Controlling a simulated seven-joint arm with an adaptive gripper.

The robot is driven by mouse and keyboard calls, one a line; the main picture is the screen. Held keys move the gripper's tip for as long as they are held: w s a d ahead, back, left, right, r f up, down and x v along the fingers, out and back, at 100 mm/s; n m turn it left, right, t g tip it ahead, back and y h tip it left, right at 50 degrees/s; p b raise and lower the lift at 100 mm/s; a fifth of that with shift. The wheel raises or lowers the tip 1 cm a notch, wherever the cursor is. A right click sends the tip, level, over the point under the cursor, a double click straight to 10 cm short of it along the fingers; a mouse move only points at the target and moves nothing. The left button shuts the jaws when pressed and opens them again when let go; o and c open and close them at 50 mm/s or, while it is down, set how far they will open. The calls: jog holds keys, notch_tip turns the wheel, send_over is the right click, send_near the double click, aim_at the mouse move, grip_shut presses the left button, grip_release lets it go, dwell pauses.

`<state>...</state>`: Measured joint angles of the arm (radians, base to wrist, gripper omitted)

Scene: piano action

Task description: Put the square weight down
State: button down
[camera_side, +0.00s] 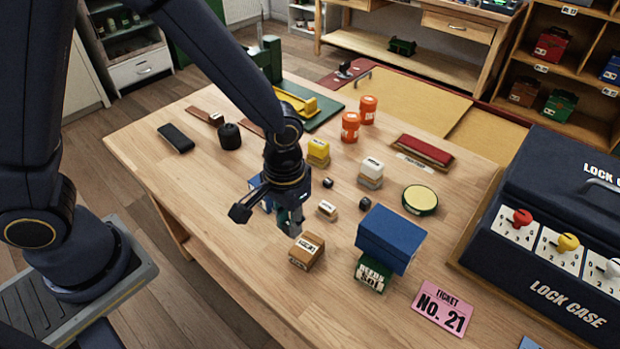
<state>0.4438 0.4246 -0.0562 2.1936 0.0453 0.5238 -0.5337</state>
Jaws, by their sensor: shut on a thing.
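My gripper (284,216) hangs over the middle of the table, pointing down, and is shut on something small. A small grey-green shape (292,221) shows at its fingertips, which fits the square weight, but the dark fingers hide most of it. I cannot tell its full shape or how far it is above the table. A brown block with a label (307,251) sits just below and to the right of the fingertips in the picture. A small wooden block with a white top (327,210) sits to the right.
A blue box on a green block (389,238) stands to the right. A pink ticket (443,307), a round yellow-topped tin (420,200) and a large lock case (550,250) are further right. Two orange canisters (350,127) stand behind. The table's front left is clear.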

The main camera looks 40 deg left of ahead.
send_over(307, 246)
notch_tip(307, 246, down, 4)
jog(key=shift+s+a+f, duration=0.1)
jog(key=shift+f, duration=1.65)
jog(key=shift+f, duration=0.2)
jog(key=c, duration=1)
grip_release()
